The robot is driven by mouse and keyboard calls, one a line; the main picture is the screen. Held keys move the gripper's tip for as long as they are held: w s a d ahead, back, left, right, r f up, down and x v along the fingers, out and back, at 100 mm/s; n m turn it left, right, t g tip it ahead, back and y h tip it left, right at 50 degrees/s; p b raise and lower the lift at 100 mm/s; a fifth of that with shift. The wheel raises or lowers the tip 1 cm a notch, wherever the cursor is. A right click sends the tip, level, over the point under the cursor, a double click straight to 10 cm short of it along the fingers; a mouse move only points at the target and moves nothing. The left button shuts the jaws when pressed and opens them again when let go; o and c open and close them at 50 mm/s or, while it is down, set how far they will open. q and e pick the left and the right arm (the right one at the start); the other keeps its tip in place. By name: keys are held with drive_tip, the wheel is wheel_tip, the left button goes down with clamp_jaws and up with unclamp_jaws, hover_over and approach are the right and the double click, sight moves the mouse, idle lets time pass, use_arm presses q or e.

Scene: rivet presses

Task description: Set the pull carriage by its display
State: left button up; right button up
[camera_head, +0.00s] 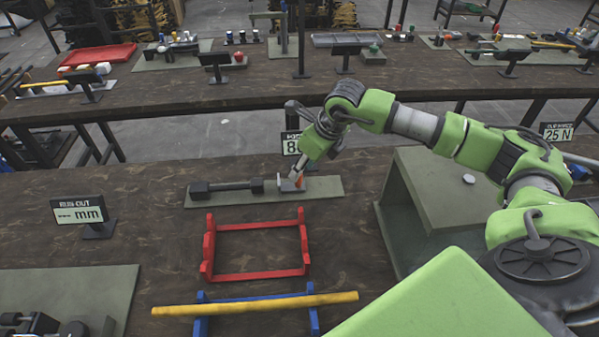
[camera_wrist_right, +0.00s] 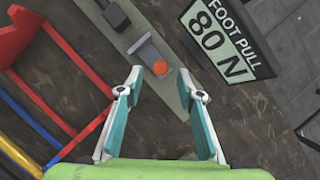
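The pull carriage is a small grey block (camera_head: 287,186) with an orange knob (camera_head: 299,180), on a grey-green base plate (camera_head: 325,187) beside a dark bar (camera_head: 228,187). In the right wrist view the carriage (camera_wrist_right: 146,52) and its orange knob (camera_wrist_right: 161,68) lie just beyond my fingertips. The display (camera_wrist_right: 222,40) reads FOOT PULL 80 N; in the head view it (camera_head: 291,143) is partly hidden by my arm. My right gripper (camera_wrist_right: 160,82) is open, its two fingers spread with nothing between them, pointing at the knob. My left gripper is out of view.
A red frame (camera_head: 257,274) stands in front of the base plate, with a yellow bar (camera_head: 255,304) across a blue frame nearer. A RUN-OUT mm display (camera_head: 79,212) stands left. A large grey-green open box (camera_head: 440,190) is at the right.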

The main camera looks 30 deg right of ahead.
drive_tip(key=v, duration=0.8)
